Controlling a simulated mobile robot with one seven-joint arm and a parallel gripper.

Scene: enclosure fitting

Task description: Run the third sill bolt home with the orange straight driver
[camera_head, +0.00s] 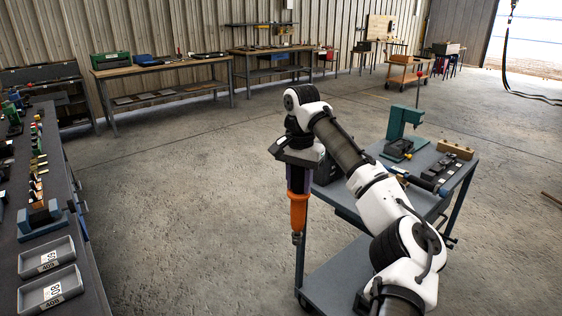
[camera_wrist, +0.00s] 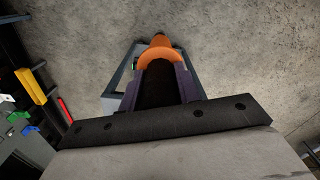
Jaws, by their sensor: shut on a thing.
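My gripper (camera_head: 299,178) points down in the head view and is shut on the orange straight driver (camera_head: 298,212). The driver hangs upright with its metal tip (camera_head: 296,238) lowest, in the air in front of the grey cart. In the wrist view the dark gripper fingers (camera_wrist: 168,92) close around the driver, and its orange body (camera_wrist: 160,50) shows beyond them. I cannot pick out the sill or its bolts in either view.
A long bench at left carries small parts and two grey trays (camera_head: 52,290). Workbenches (camera_head: 165,68) line the back wall. The floor between is open.

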